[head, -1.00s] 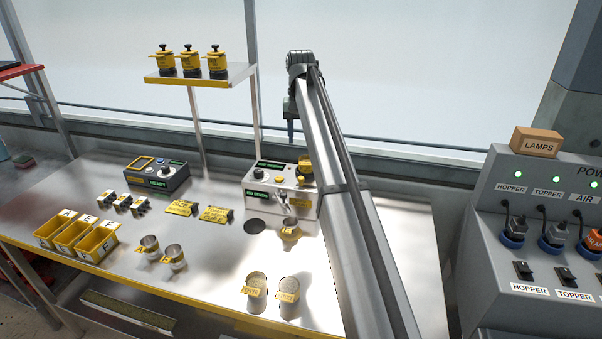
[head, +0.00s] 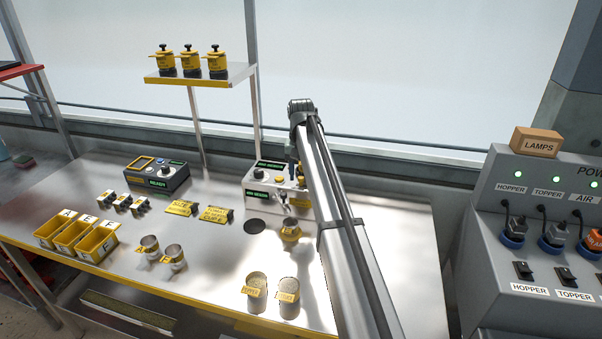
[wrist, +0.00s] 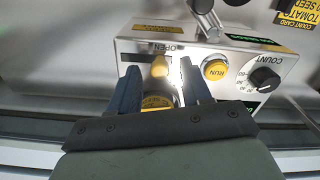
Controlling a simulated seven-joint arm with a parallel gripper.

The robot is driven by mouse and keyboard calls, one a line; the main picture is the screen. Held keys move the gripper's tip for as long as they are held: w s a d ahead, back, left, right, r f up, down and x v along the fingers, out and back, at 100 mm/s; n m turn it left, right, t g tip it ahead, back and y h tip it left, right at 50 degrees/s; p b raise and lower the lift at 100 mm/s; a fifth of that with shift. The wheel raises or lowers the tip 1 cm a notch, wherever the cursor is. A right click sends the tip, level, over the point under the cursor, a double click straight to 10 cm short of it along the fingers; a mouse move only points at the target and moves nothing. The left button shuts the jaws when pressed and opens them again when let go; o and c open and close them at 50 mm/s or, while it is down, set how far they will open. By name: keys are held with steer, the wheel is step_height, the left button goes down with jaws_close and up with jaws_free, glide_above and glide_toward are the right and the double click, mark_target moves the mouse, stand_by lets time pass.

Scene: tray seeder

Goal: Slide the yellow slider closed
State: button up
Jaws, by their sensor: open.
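The yellow slider (wrist: 160,67) shows in the wrist view as a rounded yellow knob beside an OPEN label on the seeder's metal top. My gripper (wrist: 160,78) is open, with one blue finger on each side of the knob. Gaps show between the fingers and the knob, and I cannot tell their height difference. In the head view my gripper (head: 291,168) hangs over the seeder (head: 257,191), and the slider is hidden or too small to make out there. A yellow-labelled canister (wrist: 158,103) lies partly hidden between my fingers.
A yellow RUN button (wrist: 215,70) and a black COUNT dial (wrist: 265,78) sit close to the right finger in the wrist view. A yellow-collared cup (head: 290,230) stands in front of the seeder. Two labelled cups stand nearer the bench's front edge.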

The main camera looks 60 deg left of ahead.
steer(key=shift+c, duration=0.4)
jaws_close()
stand_by(0.4)
